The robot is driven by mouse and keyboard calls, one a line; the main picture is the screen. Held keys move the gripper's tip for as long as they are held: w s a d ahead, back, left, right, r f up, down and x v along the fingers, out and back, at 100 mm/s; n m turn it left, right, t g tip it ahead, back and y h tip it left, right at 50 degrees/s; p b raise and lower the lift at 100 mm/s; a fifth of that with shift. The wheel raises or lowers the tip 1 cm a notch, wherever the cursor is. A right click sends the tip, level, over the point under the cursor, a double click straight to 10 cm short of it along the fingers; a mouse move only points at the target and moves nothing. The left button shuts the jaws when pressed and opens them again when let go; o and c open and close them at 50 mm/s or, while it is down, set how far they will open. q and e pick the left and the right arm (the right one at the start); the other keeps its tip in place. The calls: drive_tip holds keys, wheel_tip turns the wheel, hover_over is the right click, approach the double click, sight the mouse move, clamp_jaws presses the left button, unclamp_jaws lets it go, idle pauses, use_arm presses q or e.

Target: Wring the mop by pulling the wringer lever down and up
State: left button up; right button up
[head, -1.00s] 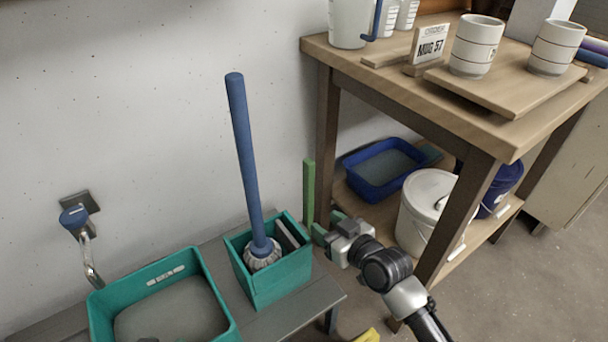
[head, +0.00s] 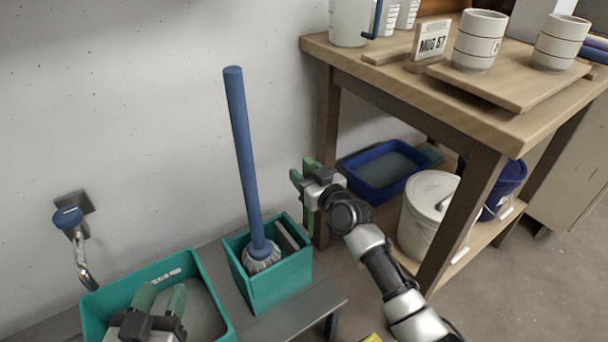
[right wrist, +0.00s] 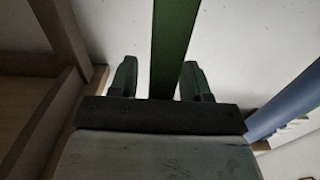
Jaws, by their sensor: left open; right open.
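The mop stands in a teal wringer bucket (head: 277,288) on the low bench. Its blue handle (head: 241,150) leans slightly left and its pale head (head: 262,256) is down in the bucket beside a grey plate (head: 287,236). A green upright bar (head: 308,164), apparently the wringer lever, rises right of the bucket. My right gripper (head: 303,178) is open near its top. In the right wrist view the bar (right wrist: 175,45) passes between the two spread fingers (right wrist: 158,78), with gaps on both sides. My left gripper (head: 160,296) is open and empty over the left teal tub.
The teal tub (head: 92,312) with grey contents stands left of the bucket. A wall tap (head: 70,222) is above it. At right, a wooden table (head: 400,75) carries mugs; its lower shelf holds a blue tray (head: 350,170) and a white lidded bucket (head: 420,225). Its front leg is close to my right arm.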

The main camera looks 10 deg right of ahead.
use_arm(q)
drive_tip(key=shift+d+r+t, duration=0.1)
drive_tip(key=shift+r+t, duration=0.2)
drive_tip(key=shift+r, duration=0.05)
use_arm(e)
drive_tip(key=shift+w+a, duration=0.15)
drive_tip(key=shift+w, duration=0.2)
drive_tip(key=shift+c, duration=0.2)
clamp_jaws()
